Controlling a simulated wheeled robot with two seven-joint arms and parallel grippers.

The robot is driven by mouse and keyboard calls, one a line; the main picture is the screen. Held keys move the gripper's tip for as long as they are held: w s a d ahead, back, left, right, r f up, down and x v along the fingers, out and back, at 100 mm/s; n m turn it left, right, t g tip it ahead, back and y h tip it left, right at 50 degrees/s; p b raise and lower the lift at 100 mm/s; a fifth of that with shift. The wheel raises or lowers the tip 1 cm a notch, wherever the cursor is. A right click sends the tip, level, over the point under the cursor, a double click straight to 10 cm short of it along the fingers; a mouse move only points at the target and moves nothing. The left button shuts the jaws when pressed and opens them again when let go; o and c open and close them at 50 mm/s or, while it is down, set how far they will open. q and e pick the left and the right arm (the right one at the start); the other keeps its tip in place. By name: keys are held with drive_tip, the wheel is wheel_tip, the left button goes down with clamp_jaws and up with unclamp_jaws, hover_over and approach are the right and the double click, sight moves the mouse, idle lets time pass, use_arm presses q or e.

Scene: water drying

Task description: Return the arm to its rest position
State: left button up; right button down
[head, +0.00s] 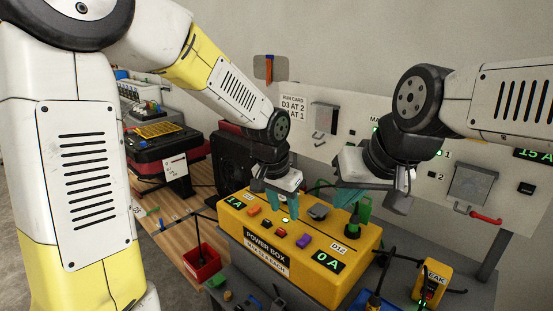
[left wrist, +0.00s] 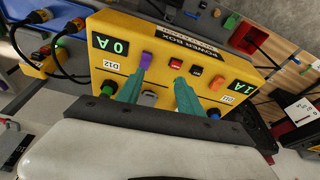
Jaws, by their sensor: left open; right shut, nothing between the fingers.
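My left gripper (head: 282,203) is open and empty, pointing down above the back of the yellow power box (head: 318,283). In the left wrist view its two teal fingers (left wrist: 160,92) are apart in front of the box (left wrist: 178,27), with a grey knob between and beyond them. My right gripper (head: 364,207) is shut with nothing seen in it, over the box's right end. A dark green-and-black plug (head: 353,227) stands upright on the box close below it; whether they touch is unclear. The box displays read 1 A (head: 235,202) and 0 A (head: 328,262).
A red bin (head: 202,264) stands left of the box. A smaller yellow box (head: 431,284) with cables is at the right. A wall panel with a red-handled lever (head: 486,217) is behind. A black-and-red machine (head: 165,148) stands on the wooden bench at the left.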

use_arm(q)
drive_tip(key=s+a+r+n+t, duration=0.1)
drive_tip(key=s+a+r+n, duration=0.2)
drive_tip(key=s+a+r, duration=0.3)
drive_tip(key=s+a+r+n+t, duration=0.2)
drive_tip(key=s+a+r+n, duration=0.2)
drive_tip(key=a, duration=0.8)
drive_tip(key=shift+s+a+r, duration=0.25)
drive_tip(key=shift+s+r, duration=0.85)
drive_tip(key=shift+s, duration=1.15)
